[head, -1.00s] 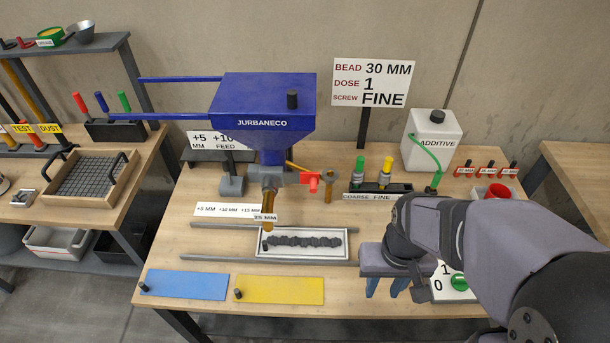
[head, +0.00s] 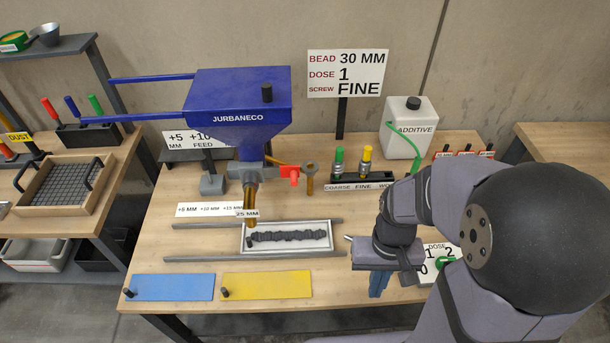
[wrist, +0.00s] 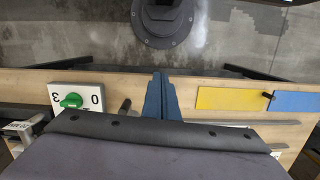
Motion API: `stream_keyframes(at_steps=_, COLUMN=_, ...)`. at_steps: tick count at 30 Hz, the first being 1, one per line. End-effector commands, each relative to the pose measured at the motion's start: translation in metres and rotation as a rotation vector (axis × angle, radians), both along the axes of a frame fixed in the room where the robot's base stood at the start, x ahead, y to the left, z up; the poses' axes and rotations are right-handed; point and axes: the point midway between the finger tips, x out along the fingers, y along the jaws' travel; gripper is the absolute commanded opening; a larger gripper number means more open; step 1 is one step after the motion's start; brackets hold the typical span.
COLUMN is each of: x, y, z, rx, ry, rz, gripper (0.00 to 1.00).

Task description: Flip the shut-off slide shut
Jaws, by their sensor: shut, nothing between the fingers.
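The blue hopper (head: 237,105) marked JURBANECO stands over the table with an orange-brown nozzle (head: 250,203) below it. A red tab (head: 289,175), seemingly the shut-off slide's handle, sticks out to the right of the grey outlet block (head: 250,172). The wrist view does not show it. My gripper (head: 379,284) points down near the table's front edge, right of and nearer than the tab, well apart from it. Its blue fingers are together and empty, as the wrist view (wrist: 161,95) also shows.
A tray (head: 288,250) with a dark rough bead lies between rails under the nozzle. A dose box (head: 440,265) with a green knob is right of my gripper. Coloured screws stand in a black holder (head: 375,177). Blue (head: 173,288) and yellow (head: 266,286) plates lie in front.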

Motion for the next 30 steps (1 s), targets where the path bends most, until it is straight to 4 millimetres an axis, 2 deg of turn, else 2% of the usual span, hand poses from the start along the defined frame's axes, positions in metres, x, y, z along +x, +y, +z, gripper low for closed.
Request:
stream_keyframes(at_steps=2, x=0.018, y=-0.005, z=-0.009, rx=0.012, ry=0.011, rz=-0.047, gripper=0.0)
stream_keyframes(at_steps=5, x=0.057, y=-0.006, z=-0.015, rx=0.052, ry=-0.012, rz=-0.142, gripper=0.0)
stream_keyframes(at_steps=11, x=0.152, y=0.002, z=-0.008, rx=0.18, ry=-0.126, rz=-0.259, gripper=0.0)
stream_keyframes(at_steps=14, x=0.204, y=0.012, z=0.011, rx=0.259, ry=-0.221, rz=-0.249, gripper=0.0)
stream_keyframes(at_steps=18, x=0.273, y=0.029, z=0.062, rx=0.369, ry=-0.407, rz=-0.159, gripper=0.0)
stream_keyframes(at_steps=21, x=0.293, y=0.039, z=0.085, rx=0.419, ry=-0.487, rz=-0.074, gripper=0.0)
stream_keyframes(at_steps=30, x=0.293, y=0.047, z=0.088, rx=0.428, ry=-0.536, rz=0.123, gripper=0.0)
